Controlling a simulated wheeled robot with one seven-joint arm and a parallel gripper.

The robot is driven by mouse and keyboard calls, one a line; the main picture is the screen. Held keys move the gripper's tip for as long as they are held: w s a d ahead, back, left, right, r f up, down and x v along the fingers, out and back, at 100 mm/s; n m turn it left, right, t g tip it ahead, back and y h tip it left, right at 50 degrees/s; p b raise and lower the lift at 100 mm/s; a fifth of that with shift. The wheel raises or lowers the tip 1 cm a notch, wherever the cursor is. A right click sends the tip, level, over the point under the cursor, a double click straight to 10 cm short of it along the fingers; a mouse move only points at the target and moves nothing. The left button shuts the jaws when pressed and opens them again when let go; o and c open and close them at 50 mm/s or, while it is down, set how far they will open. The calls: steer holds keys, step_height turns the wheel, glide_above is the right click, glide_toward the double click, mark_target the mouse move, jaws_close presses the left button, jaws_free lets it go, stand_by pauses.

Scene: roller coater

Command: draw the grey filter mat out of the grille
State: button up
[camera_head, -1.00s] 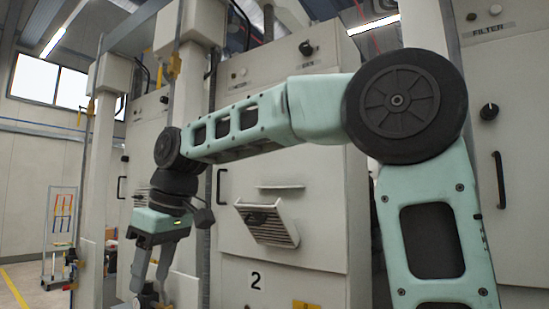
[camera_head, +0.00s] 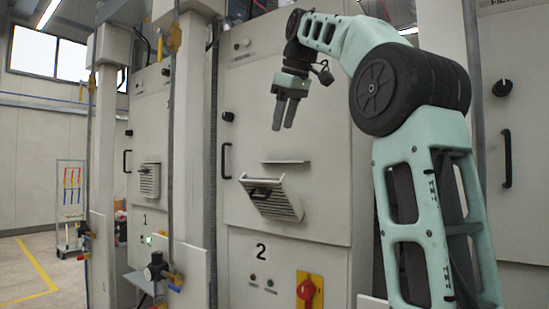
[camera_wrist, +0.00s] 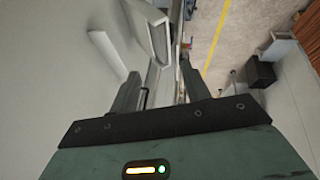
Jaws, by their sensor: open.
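A slatted grille (camera_head: 278,203) stands tilted out from the front of the cabinet marked 2, with a dark handle (camera_head: 262,191) on it. I cannot make out the grey filter mat separately; any mat in the grille is hidden or too small to tell. My gripper (camera_head: 283,116) points down, empty, above the grille and apart from it, in front of the upper cabinet panel. In the wrist view its two fingers (camera_wrist: 160,88) are spread, with part of a pale frame (camera_wrist: 155,38) beyond them.
A thin ledge (camera_head: 285,162) juts from the panel between my gripper and the grille. A red rotary switch (camera_head: 307,290) sits below. A door handle (camera_head: 226,160) is left of the grille. A second grille (camera_head: 149,180) is on cabinet 1.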

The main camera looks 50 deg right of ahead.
mark_target(269, 178)
steer(key=x, duration=1.5)
steer(key=shift+f, duration=0.15)
jaws_close()
steer(key=shift+a, duration=0.15)
steer(key=s+a+r+p, duration=0.1)
steer(key=a+r+p, duration=0.6)
steer(key=a+r, duration=0.2)
steer(key=shift+r, duration=0.6)
stand_by(1.7)
steer(key=shift+s+a, duration=0.1)
steer(key=shift+a, duration=0.1)
steer(key=shift+a, duration=0.1)
